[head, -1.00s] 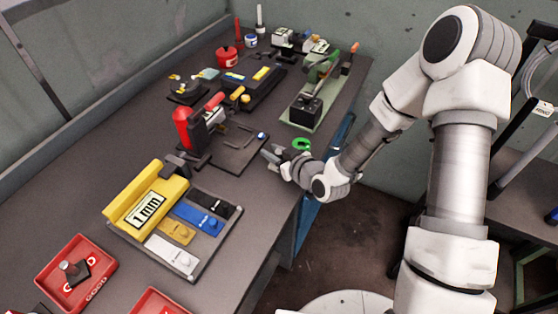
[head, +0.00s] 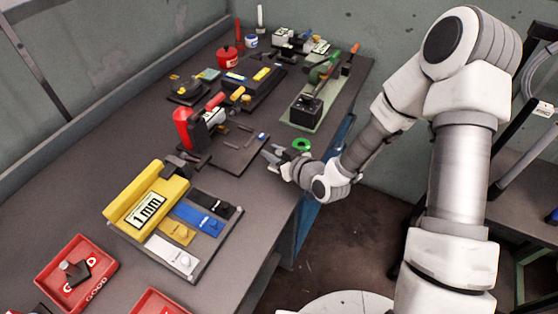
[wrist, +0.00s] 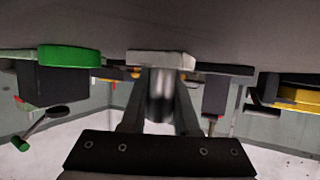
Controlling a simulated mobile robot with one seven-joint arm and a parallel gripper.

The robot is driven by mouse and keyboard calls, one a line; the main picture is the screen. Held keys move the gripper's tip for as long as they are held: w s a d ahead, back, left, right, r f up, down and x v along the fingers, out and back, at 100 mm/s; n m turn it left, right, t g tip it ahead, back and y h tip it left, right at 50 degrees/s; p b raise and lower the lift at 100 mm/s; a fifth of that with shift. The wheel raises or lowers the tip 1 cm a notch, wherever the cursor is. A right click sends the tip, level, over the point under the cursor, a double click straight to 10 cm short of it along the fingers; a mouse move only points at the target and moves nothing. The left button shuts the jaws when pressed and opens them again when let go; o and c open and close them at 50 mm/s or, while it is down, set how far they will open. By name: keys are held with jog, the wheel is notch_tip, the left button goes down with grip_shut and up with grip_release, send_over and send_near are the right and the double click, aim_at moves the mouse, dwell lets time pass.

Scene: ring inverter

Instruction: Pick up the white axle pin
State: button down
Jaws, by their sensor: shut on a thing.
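My gripper (head: 269,153) is low at the right edge of the workbench, beside the dark fixture plate (head: 232,160). In the wrist view my gripper (wrist: 160,80) has its two dark fingers shut on a pale, shiny upright cylinder, which I take to be the white axle pin (wrist: 160,100). A flat whitish piece (wrist: 160,60) shows at the fingertips; I cannot tell whether it belongs to the pin. In the head view the fingers hide most of what they hold.
A green ring (head: 300,145) lies just right of my gripper. A yellow "1 mm" block (head: 147,206) and a tray of coloured tabs (head: 226,233) stand nearer. Red bins (head: 105,262) are at the front left.

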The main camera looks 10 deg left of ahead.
jog(key=shift+r, duration=0.2)
jog(key=shift+r, duration=0.5)
jog(key=r, duration=0.3)
jog(key=shift+d+r, duration=0.2)
jog(key=shift+d, duration=0.15)
jog(key=s+d+r+p, duration=0.2)
jog(key=d+r, duration=0.4)
jog(key=d, duration=0.4)
jog(key=shift+s+d+r, duration=0.15)
jog(key=shift+s+d, duration=0.05)
jog(key=shift+d, duration=0.2)
